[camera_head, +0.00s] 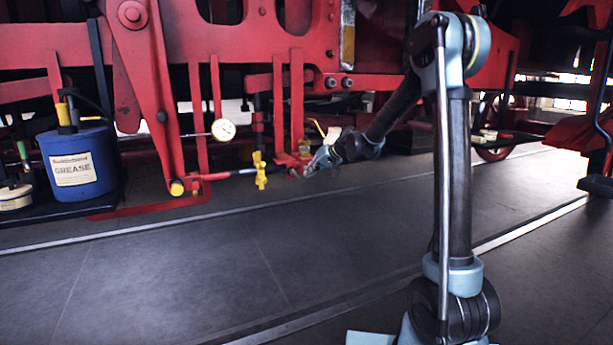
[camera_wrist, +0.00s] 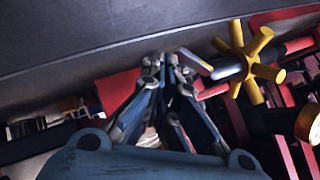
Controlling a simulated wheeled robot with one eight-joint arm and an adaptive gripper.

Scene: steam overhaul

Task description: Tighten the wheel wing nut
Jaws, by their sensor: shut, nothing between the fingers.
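The wheel wing nut is a yellow hub with several spokes (camera_head: 260,170). It sits on a horizontal rod under the red frame, left of my gripper in the head view. In the wrist view the yellow wing nut (camera_wrist: 247,62) is at the upper right, seen nearly face on. My gripper (camera_head: 310,171) is low beside the red machinery, a short gap to the right of the nut. In the wrist view my gripper (camera_wrist: 165,60) has its fingertips together, with nothing held. The end of the nut's rod (camera_wrist: 194,62) points toward the fingertips. Whether they touch is unclear.
A red lever (camera_head: 150,90) and a round dial gauge (camera_head: 223,130) are left of the nut. A blue grease can (camera_head: 78,160) stands farther left. Red brackets (camera_head: 290,158) hang close by my gripper. The grey floor (camera_head: 200,265) in front is clear.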

